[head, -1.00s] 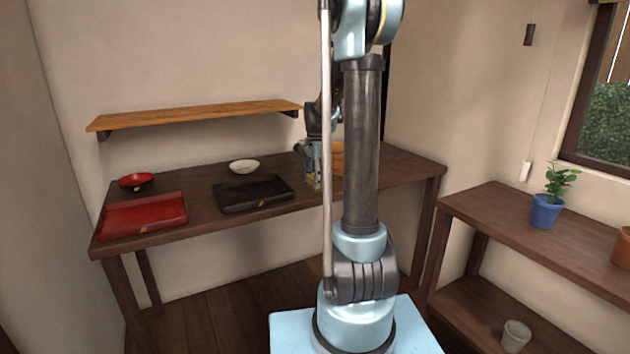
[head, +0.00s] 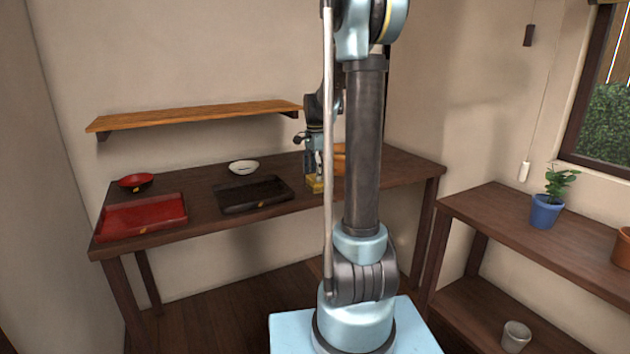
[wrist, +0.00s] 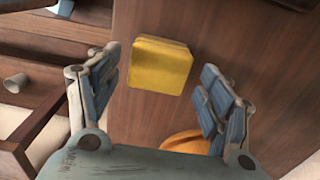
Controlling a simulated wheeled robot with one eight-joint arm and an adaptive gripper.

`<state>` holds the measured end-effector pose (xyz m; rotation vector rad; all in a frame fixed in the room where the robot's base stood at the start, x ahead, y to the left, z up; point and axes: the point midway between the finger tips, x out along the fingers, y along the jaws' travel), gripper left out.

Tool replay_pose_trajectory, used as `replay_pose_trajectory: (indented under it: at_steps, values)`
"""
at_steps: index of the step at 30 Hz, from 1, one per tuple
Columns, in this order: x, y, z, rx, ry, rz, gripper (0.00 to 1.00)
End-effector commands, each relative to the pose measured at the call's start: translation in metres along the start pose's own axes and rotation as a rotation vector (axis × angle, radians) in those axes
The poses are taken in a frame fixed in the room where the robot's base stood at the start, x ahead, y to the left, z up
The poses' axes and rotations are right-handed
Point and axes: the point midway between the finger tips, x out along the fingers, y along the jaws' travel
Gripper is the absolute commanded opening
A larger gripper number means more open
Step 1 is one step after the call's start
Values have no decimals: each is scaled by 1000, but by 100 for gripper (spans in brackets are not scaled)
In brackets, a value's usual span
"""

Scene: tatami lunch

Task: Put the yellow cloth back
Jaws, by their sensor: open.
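The yellow cloth (wrist: 160,66) is a folded, square pad lying on the dark wooden table. In the head view the cloth (head: 316,184) shows at the table's front part, right of the black tray, partly hidden by my arm. My gripper (wrist: 160,82) is open and empty, its fingers spread to either side of the cloth's near end in the wrist view. In the head view my gripper (head: 314,172) points down just above the cloth. I cannot tell whether it touches it.
A black tray (head: 226,203), a red tray (head: 125,226), a red bowl (head: 136,182) and a white bowl (head: 244,167) stand left on the table. An orange round thing (wrist: 184,142) sits close to my right finger. A wooden wall shelf (head: 200,114) hangs above, empty.

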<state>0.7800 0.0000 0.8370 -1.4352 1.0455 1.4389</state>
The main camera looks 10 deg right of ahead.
Motion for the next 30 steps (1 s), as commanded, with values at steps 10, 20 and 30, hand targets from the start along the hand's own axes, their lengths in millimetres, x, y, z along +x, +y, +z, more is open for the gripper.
replay_pose_trajectory:
  at_steps: [10,20,30]
  values:
    - [-60,0,0,0,0,0,73]
    - [-89,1,0,-2,0,0,73]
    - [-89,66,22,-205,13,-29,73]
